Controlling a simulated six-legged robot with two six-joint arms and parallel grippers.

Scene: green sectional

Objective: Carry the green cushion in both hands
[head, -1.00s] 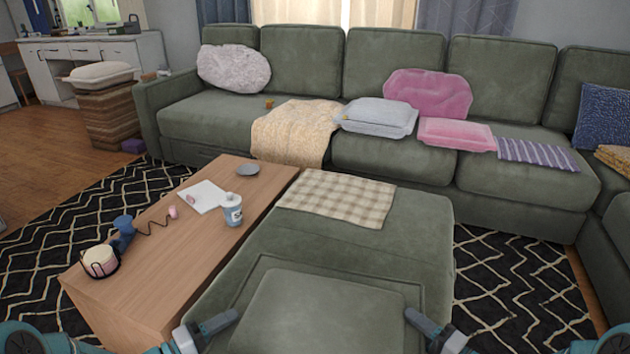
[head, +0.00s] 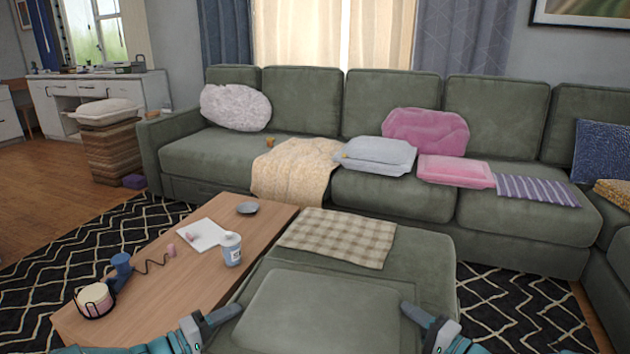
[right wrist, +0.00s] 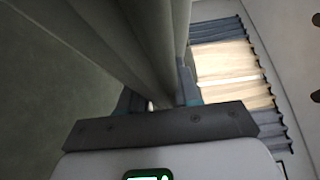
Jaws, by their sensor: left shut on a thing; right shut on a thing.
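The green cushion (head: 318,312) spans the bottom middle of the head view, in front of the green ottoman (head: 440,262). My left gripper (head: 226,314) is shut on its left edge and my right gripper (head: 412,309) is shut on its right edge. The cushion's near edge is cut off by the picture. In the right wrist view, green fabric (right wrist: 110,45) runs between the fingers of my right gripper (right wrist: 160,98). I cannot tell how high the cushion is above the ottoman.
A checked cloth (head: 338,237) lies on the ottoman's far part. A wooden coffee table (head: 165,275) with a cup (head: 231,249) and small items stands left. The long green sofa (head: 395,194) behind holds pillows and throws. Patterned rug (head: 510,310) shows at right.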

